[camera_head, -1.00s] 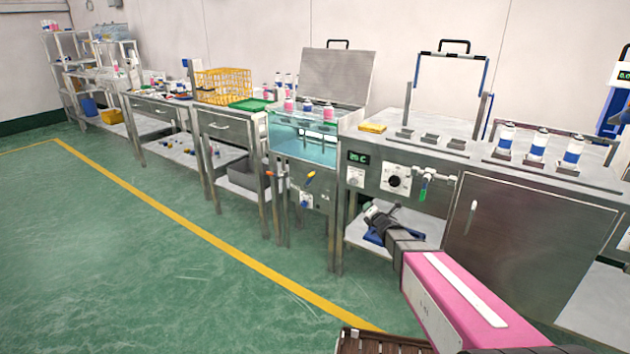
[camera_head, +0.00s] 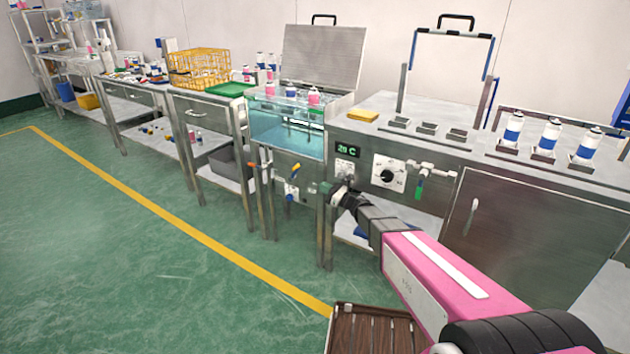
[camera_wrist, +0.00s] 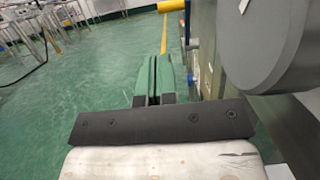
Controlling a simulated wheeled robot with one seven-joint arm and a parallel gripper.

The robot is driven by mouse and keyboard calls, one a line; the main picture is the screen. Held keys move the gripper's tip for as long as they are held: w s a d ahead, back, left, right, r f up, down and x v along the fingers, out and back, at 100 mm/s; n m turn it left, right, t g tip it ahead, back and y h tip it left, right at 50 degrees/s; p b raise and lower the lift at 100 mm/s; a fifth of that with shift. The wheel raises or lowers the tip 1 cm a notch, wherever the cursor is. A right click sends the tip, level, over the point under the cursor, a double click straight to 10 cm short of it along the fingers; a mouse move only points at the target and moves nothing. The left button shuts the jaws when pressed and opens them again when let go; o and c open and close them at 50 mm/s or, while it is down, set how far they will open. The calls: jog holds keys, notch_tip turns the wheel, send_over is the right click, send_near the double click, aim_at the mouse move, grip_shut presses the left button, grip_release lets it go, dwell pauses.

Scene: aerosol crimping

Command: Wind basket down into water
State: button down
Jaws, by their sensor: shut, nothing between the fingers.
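The water tank (camera_head: 285,138) has clear walls and blue water. Several pink-and-white cans (camera_head: 290,90) stand at its top, above the water; the basket under them is hard to make out. On the tank's front are a yellow handle (camera_head: 296,170), an orange handle (camera_head: 267,165) and a blue handle (camera_head: 289,198). My gripper (camera_head: 328,188) is right of these handles, below the temperature display, apart from them. In the wrist view its green fingers (camera_wrist: 152,78) are shut and empty. A yellow cylinder (camera_wrist: 172,5) shows ahead, beyond the fingertips.
A grey round part (camera_wrist: 275,45) is close at right in the wrist view. The panel right of the tank has a display (camera_head: 347,150), a dial (camera_head: 388,175) and a green-handled valve (camera_head: 419,188). A yellow crate (camera_head: 198,68) stands left.

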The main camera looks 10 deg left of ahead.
jog(key=x, duration=1.3)
jog(key=shift+r, duration=0.1)
